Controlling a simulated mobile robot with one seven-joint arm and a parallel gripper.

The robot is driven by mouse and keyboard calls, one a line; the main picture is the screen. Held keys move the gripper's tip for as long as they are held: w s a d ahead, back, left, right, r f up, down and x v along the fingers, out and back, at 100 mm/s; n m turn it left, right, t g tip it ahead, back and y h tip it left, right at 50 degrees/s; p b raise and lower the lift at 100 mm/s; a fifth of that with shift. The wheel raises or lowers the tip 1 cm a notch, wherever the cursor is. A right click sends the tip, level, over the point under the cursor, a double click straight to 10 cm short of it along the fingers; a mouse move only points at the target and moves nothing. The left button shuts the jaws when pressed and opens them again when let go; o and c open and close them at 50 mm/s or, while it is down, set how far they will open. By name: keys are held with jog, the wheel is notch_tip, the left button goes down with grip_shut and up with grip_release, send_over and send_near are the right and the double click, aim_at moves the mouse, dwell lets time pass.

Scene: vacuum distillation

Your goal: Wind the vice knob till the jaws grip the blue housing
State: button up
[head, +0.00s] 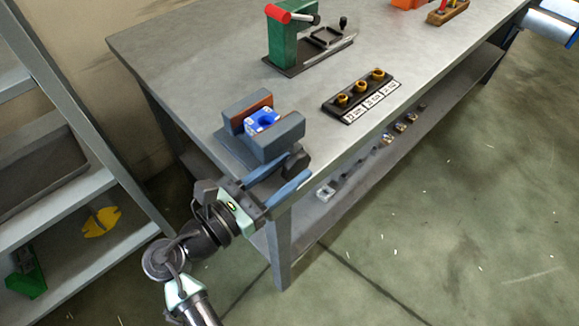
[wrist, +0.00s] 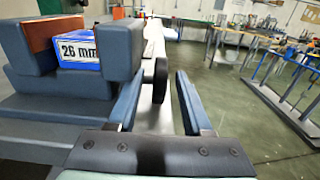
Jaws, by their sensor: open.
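The blue-grey vice (head: 234,150) stands at the table's near left corner. The blue housing (head: 262,121) sits between its jaws, the far one faced in brown; in the wrist view the housing (wrist: 82,53) shows a "26 mm" label. I cannot tell whether both jaws touch it. The dark vice knob (head: 294,166) is on the vice's near side; it also shows edge-on in the wrist view (wrist: 161,82). My gripper (head: 299,163) is open, its blue fingers on either side of the knob, with gaps beside it in the wrist view.
A black rack (head: 352,111) with three brass fittings and number labels lies right of the vice. A green press with a red handle (head: 283,38) stands behind. The table edge runs close beside my gripper. Shelves (head: 75,190) stand at left; open floor lies at right.

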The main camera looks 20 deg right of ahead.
jog(key=shift+w+d, duration=0.15)
jog(key=shift+d, duration=0.2)
grip_shut()
jog(key=shift+r+p, duration=0.25)
jog(key=shift+p, duration=0.5)
